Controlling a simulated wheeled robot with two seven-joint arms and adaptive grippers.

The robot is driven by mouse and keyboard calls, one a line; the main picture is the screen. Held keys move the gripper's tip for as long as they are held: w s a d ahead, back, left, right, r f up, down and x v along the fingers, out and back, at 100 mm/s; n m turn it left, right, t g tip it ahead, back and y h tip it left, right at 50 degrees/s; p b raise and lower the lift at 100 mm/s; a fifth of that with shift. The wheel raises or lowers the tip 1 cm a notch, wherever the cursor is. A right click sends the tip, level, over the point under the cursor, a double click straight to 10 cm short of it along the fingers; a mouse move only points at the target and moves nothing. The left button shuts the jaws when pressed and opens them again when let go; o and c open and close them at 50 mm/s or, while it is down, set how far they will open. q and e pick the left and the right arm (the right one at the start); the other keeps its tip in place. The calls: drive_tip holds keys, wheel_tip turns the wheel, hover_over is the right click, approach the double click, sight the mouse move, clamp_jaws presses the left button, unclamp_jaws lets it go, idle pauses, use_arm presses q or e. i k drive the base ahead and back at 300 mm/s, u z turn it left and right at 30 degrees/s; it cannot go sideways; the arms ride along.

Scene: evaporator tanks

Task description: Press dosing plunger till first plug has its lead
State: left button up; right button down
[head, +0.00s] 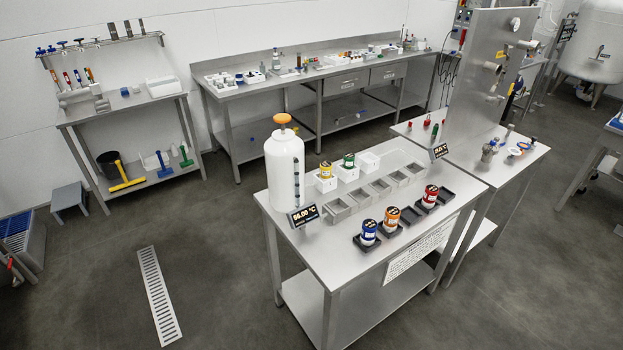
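A tall white cylinder (284,172) stands at the left end of the near steel table. An orange knob (282,118) on a short stem tops it, raised above its shoulder, and looks like the dosing plunger. Colored cylinders with white bands stand to its right: a blue one (368,232), an orange one (391,219) and a red one (430,196) in black trays along the near edge. A yellow one (325,170) and a green one (348,160) sit on white blocks behind. I cannot tell which is the first plug. Neither gripper is in view.
Open grey metal boxes (338,209) run along the table's middle. A bench (350,75) and a shelf (130,104) line the back wall.

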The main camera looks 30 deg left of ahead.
sight(282, 119)
drive_tip(key=z, duration=0.05)
drive_tip(key=k, duration=0.1)
drive_tip(key=u, duration=2.05)
drive_tip(key=i, duration=4.3)
drive_tip(key=z, duration=4)
